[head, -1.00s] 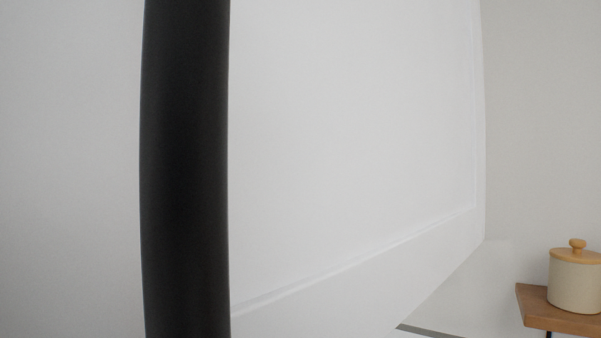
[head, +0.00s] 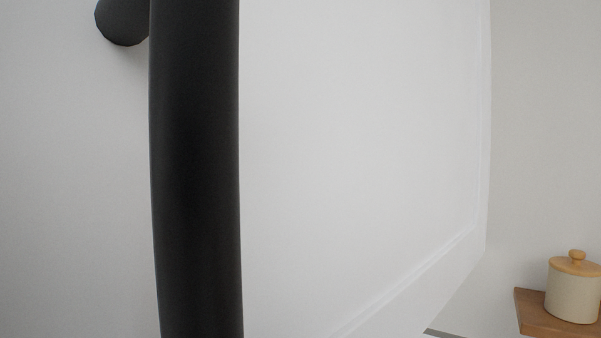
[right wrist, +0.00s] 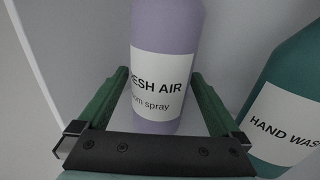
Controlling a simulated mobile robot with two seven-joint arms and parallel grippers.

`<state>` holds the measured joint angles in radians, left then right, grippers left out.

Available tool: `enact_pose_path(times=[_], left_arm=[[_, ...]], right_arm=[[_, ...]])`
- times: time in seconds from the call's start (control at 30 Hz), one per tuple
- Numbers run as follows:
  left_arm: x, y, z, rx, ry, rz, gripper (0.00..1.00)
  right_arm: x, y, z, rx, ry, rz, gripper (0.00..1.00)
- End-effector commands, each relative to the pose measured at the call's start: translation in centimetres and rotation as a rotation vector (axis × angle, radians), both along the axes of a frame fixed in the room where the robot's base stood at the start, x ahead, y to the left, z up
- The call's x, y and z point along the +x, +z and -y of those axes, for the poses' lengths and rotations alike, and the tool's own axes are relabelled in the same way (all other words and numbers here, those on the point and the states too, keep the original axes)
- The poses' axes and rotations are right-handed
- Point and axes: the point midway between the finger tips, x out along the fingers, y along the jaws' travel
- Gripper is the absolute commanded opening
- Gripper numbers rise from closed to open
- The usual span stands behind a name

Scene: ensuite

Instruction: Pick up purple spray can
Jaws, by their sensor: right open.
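The purple spray can (right wrist: 165,35) stands upright in the right wrist view, with a white label reading "ESH AIR" and "om spray". Its top is cut off by the frame. My right gripper (right wrist: 160,85) is open, with one green finger on each side of the lower can. I cannot tell whether either finger touches it. The can and both grippers are out of the head view.
A teal hand wash bottle (right wrist: 285,95) stands close to the right finger. In the head view, a black vertical bar (head: 195,180) crosses before a white panel (head: 360,130). A lidded cream jar (head: 573,292) sits on a wooden shelf (head: 535,318) at the lower right.

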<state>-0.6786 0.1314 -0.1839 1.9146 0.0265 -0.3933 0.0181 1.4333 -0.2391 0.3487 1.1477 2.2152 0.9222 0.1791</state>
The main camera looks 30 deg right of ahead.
Motion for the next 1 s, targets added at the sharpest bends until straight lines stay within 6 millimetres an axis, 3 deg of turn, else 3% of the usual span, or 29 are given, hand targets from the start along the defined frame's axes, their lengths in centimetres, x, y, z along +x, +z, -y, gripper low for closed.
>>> enact_pose_path(times=[0.1, 0.9, 1.0], left_arm=[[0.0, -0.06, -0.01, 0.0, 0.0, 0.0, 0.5], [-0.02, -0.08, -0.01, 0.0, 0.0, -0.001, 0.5], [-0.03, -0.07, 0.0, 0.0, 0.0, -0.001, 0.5]], right_arm=[[-0.03, -0.01, 0.01, 0.0, 0.0, 0.0, 1.0], [-0.06, 0.01, -0.02, -0.001, 0.0, 0.001, 0.1], [-0.09, 0.15, -0.02, -0.001, -0.001, 0.004, 0.07]])
